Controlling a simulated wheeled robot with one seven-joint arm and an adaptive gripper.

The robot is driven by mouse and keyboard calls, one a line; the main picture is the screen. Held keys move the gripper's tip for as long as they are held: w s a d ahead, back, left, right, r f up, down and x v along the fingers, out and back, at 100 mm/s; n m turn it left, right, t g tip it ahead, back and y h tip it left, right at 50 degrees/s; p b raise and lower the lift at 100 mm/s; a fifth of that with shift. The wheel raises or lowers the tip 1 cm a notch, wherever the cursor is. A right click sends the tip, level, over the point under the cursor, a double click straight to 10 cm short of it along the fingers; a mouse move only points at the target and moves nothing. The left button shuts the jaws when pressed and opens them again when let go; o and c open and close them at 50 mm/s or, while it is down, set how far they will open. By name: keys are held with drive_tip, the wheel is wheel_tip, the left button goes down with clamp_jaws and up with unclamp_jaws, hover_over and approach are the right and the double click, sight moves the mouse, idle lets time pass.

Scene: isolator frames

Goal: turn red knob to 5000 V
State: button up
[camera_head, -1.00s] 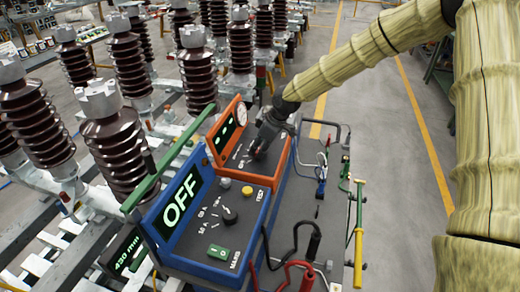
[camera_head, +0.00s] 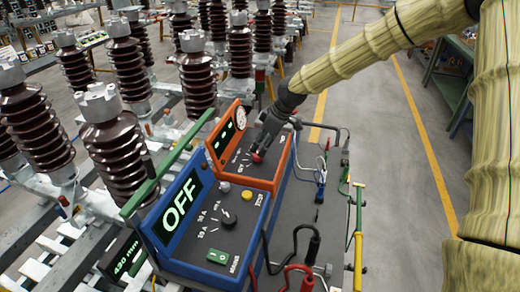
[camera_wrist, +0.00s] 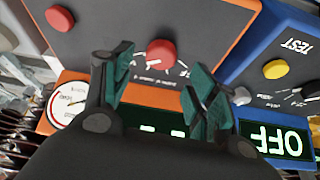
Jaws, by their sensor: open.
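The red knob (camera_wrist: 161,53) is on the dark panel of the orange box (camera_head: 232,172), with a printed scale around it that is too small to read. In the head view the knob (camera_head: 257,157) shows at the tip of my gripper (camera_head: 260,150). In the wrist view my gripper (camera_wrist: 160,66) is open, with one teal-padded finger on each side of the knob. Gaps show between the knob and the pads; I cannot tell how far the fingertips are above the panel.
A red button (camera_wrist: 59,18) and a round dial (camera_wrist: 68,102) are also on the orange box. The blue box (camera_head: 187,257) beside it has a display (camera_head: 180,204) reading OFF, a black knob (camera_head: 229,219) and a yellow button (camera_wrist: 276,69). Cables (camera_head: 300,240) lie at the right.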

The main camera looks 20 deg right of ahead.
drive_tip(key=v, duration=0.7)
drive_tip(key=shift+r, duration=0.2)
drive_tip(key=shift+d, duration=0.1)
